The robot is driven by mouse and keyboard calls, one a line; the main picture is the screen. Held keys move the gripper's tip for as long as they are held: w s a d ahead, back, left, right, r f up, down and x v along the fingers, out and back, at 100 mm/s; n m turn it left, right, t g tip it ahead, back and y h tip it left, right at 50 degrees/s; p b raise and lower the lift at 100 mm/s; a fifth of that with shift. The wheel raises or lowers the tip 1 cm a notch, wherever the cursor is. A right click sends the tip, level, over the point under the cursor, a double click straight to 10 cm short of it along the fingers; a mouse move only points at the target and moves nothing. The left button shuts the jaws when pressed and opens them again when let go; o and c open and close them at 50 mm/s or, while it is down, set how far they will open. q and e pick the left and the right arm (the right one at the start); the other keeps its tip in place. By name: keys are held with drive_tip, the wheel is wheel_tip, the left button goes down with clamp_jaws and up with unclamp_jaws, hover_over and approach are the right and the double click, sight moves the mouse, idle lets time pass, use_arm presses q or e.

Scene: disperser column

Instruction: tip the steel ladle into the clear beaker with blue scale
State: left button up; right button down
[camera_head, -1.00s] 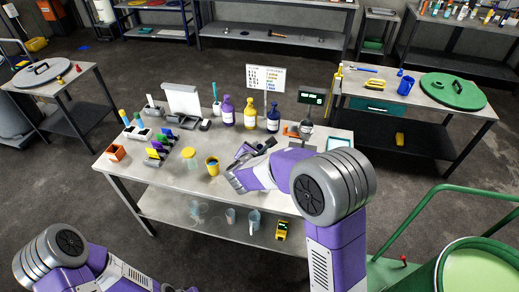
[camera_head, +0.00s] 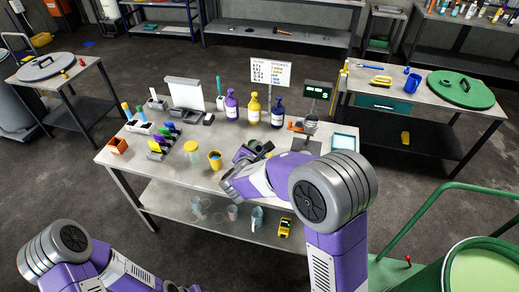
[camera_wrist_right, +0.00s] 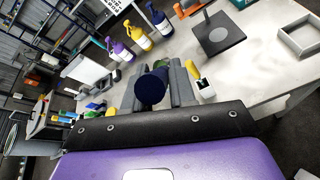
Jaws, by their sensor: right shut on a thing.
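My right gripper (camera_head: 244,160) is low over the front middle of the workbench, shut on a dark handle (camera_head: 264,150). The handle's round dark end (camera_wrist_right: 151,88) shows between the fingers in the right wrist view. I cannot see a steel bowl on it; the far part is hidden by the gripper. Clear vessels stand on the bench's lower shelf, one with a bluish tint (camera_head: 257,217); I cannot make out a blue scale on any. My left arm shows at the lower left, but its gripper is out of frame.
On the workbench (camera_head: 180,178), a yellow cup (camera_head: 214,160) and yellow-lidded jar (camera_head: 192,152) stand left of my right gripper. Purple (camera_head: 231,105), yellow (camera_head: 254,108) and dark blue (camera_head: 277,112) bottles stand behind. A balance (camera_head: 309,126) and shallow tray (camera_head: 344,142) are right.

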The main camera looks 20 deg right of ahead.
drive_tip(key=s+a+f+n+t+h+b, duration=0.1)
drive_tip(key=s+a+f+t+h+b, duration=0.1)
drive_tip(key=f+b, duration=0.5)
drive_tip(key=s+a+f+n+t+h+b, duration=0.1)
drive_tip(key=s+a+f+t+b, duration=0.3)
drive_tip(key=b, duration=1.2)
drive_tip(key=shift+s+a+f+t+h, duration=0.4)
drive_tip(key=shift+a+f+h, duration=0.6)
drive_tip(key=shift+f, duration=1.25)
idle(3.4)
